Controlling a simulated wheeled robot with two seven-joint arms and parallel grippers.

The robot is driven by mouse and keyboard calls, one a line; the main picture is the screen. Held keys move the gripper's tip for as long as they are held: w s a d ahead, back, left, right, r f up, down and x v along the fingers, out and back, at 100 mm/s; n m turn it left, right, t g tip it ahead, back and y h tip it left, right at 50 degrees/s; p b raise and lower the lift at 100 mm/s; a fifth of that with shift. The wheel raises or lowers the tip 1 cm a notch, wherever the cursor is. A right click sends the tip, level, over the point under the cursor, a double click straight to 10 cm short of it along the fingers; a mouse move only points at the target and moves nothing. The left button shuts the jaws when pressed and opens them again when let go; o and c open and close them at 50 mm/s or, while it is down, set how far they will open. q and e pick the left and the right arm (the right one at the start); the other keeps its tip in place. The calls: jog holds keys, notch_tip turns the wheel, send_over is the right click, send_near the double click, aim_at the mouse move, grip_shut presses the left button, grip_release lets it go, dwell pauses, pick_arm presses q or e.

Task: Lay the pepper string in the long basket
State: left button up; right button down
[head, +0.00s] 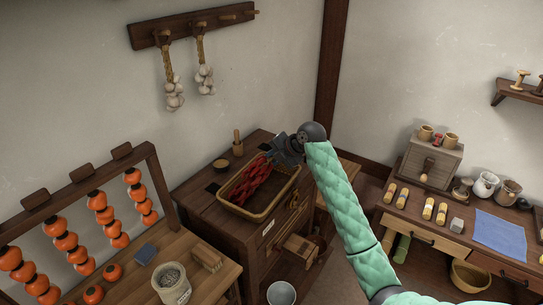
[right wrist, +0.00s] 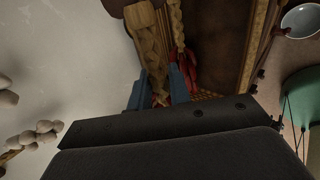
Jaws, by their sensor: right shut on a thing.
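The red pepper string (head: 254,186) stretches across the inside of the long wicker basket (head: 258,216), which sits on the dark wooden chest. My right gripper (head: 279,153) is at the basket's far right end, shut on the string's upper end. In the right wrist view, the braided straw top (right wrist: 150,58) runs between its blue fingers (right wrist: 158,92). Red peppers (right wrist: 190,68) show beside them, and the basket's wicker edge (right wrist: 257,45) is on the right. I cannot tell whether all the peppers rest on the basket floor. My left gripper is out of view.
Garlic braids (head: 171,88) hang from a wall rack (head: 190,24). A frame of orange fruit (head: 62,233) stands at left, and a side table with jars (head: 486,184) at right.

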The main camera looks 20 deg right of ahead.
jog(key=shift+d+f, duration=0.3)
jog(key=shift+f, duration=0.55)
notch_tip(320, 180, down, 6)
jog(key=shift+r+b, duration=0.2)
jog(key=shift+b, duration=0.3)
jog(key=shift+f+b, duration=0.85)
jog(key=shift+f, duration=0.45)
jog(key=shift+a+f+b, duration=0.1)
jog(key=shift+f+b, duration=0.4)
jog(key=shift+f, duration=0.3)
